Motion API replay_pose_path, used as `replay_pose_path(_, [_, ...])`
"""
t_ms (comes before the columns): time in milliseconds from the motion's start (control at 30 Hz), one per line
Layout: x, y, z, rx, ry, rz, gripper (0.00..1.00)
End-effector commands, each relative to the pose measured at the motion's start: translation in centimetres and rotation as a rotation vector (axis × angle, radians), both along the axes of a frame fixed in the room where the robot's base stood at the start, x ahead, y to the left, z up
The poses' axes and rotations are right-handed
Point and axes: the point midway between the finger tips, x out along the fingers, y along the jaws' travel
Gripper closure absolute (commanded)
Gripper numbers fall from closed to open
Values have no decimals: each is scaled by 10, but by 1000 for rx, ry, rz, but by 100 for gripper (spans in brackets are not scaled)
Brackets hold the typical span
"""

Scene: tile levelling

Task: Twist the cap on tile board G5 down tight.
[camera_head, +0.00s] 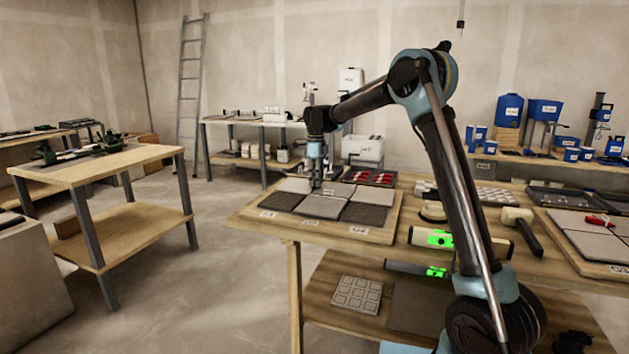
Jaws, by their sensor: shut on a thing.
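A tile board (380,238) lies on the wooden workbench in the middle of the view. It carries light and dark grey tiles (322,206), and small white labels sit on its front edge, too small to read. I cannot confirm from the lettering that it is G5. My gripper (315,185) points straight down at the seams between the tiles, near the board's middle. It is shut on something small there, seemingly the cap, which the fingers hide. I cannot tell how tightly the cap sits.
A red-filled tray (368,177) stands just behind the board. A level with green lights (440,239) and a mallet (520,222) lie to its right. Another tile board (590,238) is at the far right. A side table (100,165) stands left across open floor.

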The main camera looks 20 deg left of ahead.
Motion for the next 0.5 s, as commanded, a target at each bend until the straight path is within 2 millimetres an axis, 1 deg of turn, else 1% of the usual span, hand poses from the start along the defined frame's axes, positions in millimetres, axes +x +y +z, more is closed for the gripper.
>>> replay_pose_path(33, [5, -1, 0, 1, -8, -24, 99])
replay_pose_path(233, [5, -1, 0, 1, -9, -92, 99])
replay_pose_path(500, [5, -1, 0, 1, -9, -121, 99])
